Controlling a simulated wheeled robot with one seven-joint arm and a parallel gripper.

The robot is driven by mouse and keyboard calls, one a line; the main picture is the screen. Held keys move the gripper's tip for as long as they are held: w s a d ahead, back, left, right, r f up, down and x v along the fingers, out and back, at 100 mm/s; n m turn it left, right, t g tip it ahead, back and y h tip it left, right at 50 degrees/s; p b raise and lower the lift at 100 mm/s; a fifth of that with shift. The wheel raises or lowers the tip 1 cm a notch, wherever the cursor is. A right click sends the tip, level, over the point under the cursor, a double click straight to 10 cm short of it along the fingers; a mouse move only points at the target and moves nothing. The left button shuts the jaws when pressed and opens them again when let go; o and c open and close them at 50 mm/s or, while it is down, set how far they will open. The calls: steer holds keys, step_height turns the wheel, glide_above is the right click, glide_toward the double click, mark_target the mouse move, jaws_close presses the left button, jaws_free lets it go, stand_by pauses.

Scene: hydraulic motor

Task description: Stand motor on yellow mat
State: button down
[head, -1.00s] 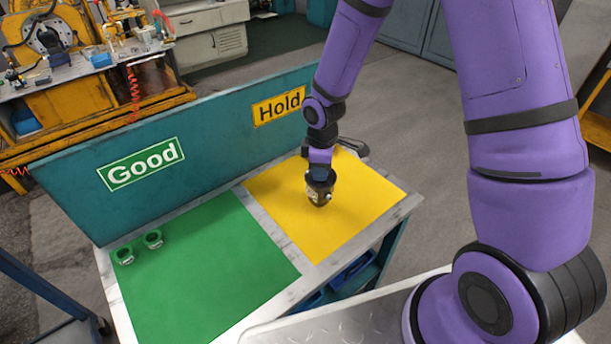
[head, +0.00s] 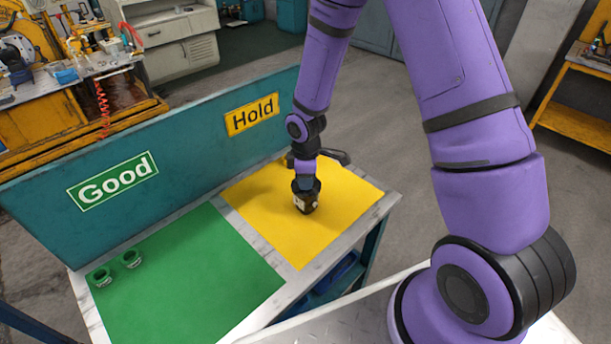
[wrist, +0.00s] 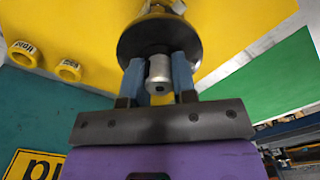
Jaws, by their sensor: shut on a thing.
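The motor has a dark body (head: 306,203) in the head view, low over the middle of the yellow mat (head: 300,250). In the wrist view its round black flange (wrist: 128,42) and grey metal shaft end (wrist: 159,78) show. My gripper (head: 306,182) points down at the motor; in the wrist view its blue fingers (wrist: 160,72) are closed on the shaft end from both sides. The motor looks roughly upright. Its underside is hidden, so I cannot tell whether it touches the mat.
Two yellow rings (wrist: 24,54) (wrist: 69,70) marked Hold stand on the yellow mat. A green mat (head: 190,280) with two green rings (head: 102,276) (head: 132,258) lies to the left. A teal back panel (head: 190,150) with Good and Hold signs runs behind.

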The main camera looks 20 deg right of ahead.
steer(key=c, duration=0.9)
jaws_free()
steer(key=shift+f, duration=0.1)
steer(key=s+d+r+m+t, duration=0.1)
steer(key=s+r+m, duration=0.15)
steer(key=r, duration=0.75)
steer(key=s+d+r+m+t+h, duration=0.1)
steer(key=s+d+r+m, duration=0.15)
steer(key=r, duration=0.75)
steer(key=s+d+r+m, duration=0.1)
steer(key=s+r, duration=0.3)
steer(key=r, duration=0.6)
steer(key=shift+s+d+r+m+t+y, duration=0.15)
steer(key=shift+s+d+r+m+t, duration=0.35)
steer(key=shift+s+r+m, duration=1.6)
steer(key=shift+s+d+r+m+t+y, duration=0.4)
steer(key=shift+s+r, duration=0.65)
steer(key=shift+s, duration=2.25)
steer(key=shift+s+d+r+m+t+h, duration=0.1)
steer(key=shift+s+d+r+m+t, duration=0.4)
steer(key=shift+s+r+m, duration=1.6)
